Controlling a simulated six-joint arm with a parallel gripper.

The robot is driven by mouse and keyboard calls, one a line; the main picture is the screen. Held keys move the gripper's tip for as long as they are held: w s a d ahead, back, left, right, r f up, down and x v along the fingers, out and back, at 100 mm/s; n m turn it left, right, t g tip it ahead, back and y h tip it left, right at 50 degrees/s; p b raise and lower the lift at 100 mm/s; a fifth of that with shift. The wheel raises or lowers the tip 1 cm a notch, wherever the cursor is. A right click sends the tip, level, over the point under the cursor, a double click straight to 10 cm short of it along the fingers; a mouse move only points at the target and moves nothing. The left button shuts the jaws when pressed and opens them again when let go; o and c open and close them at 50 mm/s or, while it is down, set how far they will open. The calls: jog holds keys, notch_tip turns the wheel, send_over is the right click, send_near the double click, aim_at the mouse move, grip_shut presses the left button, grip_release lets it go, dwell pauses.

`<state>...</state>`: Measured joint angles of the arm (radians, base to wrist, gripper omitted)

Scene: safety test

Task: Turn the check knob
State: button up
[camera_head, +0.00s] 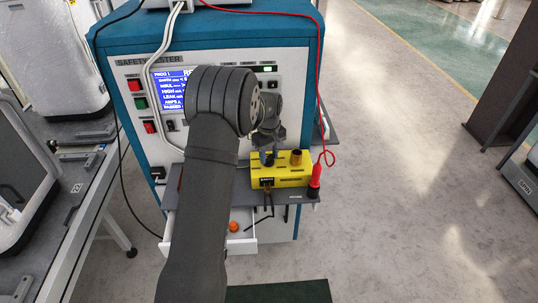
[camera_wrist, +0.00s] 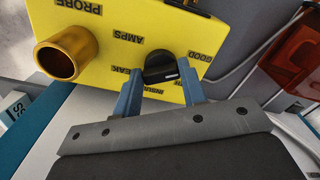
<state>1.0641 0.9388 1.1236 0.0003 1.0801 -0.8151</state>
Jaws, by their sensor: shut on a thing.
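The check knob (camera_wrist: 160,66) is a small black knob with a white pointer line on the yellow check box (camera_wrist: 105,40). The words AMPS, GOOD and LEAK are around it; the pointer lies toward the right in the wrist view. My gripper (camera_wrist: 158,76) has its two blue fingers on either side of the knob and is shut on it. In the head view the yellow box (camera_head: 282,176) sits on a grey shelf, with my gripper (camera_head: 267,157) over its left part. There the knob is hard to make out behind my fingers.
A brass socket (camera_wrist: 66,54) stands on the box close to the knob. A red probe (camera_head: 314,184) with a red cable stands at the shelf's right end. Below, an open white drawer (camera_head: 242,246) holds an orange item. The blue tester cabinet (camera_head: 125,60) rises behind.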

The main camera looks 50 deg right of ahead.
aim_at(269, 157)
jog(key=shift+r, duration=0.1)
jog(key=o, duration=1)
notch_tip(269, 157, up, 17)
jog(key=shift+r, duration=0.2)
jog(key=shift+f, duration=0.1)
notch_tip(269, 157, down, 17)
jog(key=shift+f, duration=0.2)
dwell(0.4)
